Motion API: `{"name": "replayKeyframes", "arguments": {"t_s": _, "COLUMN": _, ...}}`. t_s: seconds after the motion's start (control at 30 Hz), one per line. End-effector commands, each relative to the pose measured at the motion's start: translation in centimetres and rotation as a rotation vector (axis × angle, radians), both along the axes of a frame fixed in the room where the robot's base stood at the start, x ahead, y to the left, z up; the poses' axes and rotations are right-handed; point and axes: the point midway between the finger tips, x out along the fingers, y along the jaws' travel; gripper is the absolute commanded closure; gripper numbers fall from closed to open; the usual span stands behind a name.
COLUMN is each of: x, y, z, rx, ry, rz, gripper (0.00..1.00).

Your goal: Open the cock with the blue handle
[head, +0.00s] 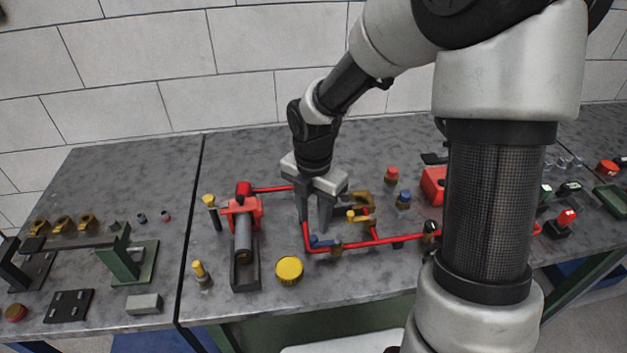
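The cock's blue handle (320,242) lies low on the red pipe run (372,242), near the pipe's lower left corner in the head view. My gripper (314,222) points down just above the blue handle in the picture. Its two dark fingers are apart, with a gap between them and nothing visibly held. I cannot tell whether a fingertip touches the pipe or the handle. The cock's body is small and partly unclear at this size.
A yellow-handled cock (358,217) stands close to the right of my gripper. A red pump (241,215) with a grey cylinder stands to the left. A yellow round cap (289,270) lies in front. My arm hides part of the bench at right.

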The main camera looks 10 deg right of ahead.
Motion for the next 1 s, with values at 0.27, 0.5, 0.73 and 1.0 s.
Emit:
{"name": "replayKeyframes", "arguments": {"t_s": 0.27, "x": 0.1, "y": 0.0, "z": 7.1, "rx": -0.001, "ry": -0.006, "rz": -0.001, "gripper": 0.65}}
{"name": "replayKeyframes", "arguments": {"t_s": 0.5, "x": 0.1, "y": 0.0, "z": 10.8, "rx": 0.000, "ry": -0.001, "rz": -0.001, "gripper": 0.65}}
{"name": "replayKeyframes", "arguments": {"t_s": 0.73, "x": 0.0, "y": 0.0, "z": 11.7, "rx": 0.000, "ry": 0.000, "rz": 0.001, "gripper": 0.65}}
{"name": "replayKeyframes", "arguments": {"t_s": 1.0, "x": 0.0, "y": 0.0, "z": 11.6, "rx": 0.000, "ry": 0.000, "rz": 0.001, "gripper": 0.65}}
